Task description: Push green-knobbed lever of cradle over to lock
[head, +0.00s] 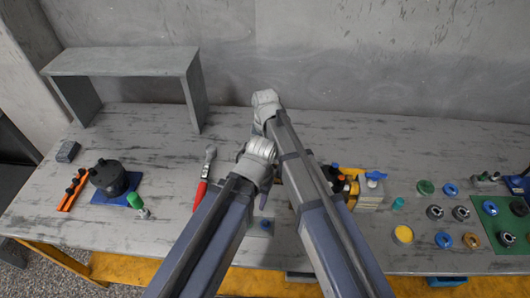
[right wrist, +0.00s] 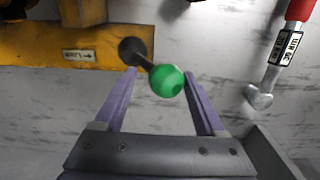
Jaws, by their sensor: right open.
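The yellow cradle (right wrist: 60,45) shows in the right wrist view with a lock label and arrow pointing right. Its lever (right wrist: 137,52) sticks out from a dark round pivot and ends in a green knob (right wrist: 167,80). My right gripper (right wrist: 160,74) is open, with one purple finger on each side of the knob. I see no clear grip on it. In the head view, part of the yellow cradle (head: 352,189) shows to the right of my arms.
A red-handled wrench (head: 201,190) lies left of my arms, and its head (right wrist: 259,96) is at the right of the right wrist view. A black motor part (head: 108,177) stands further left. Rings and small parts lie at right, by a green mat (head: 490,232).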

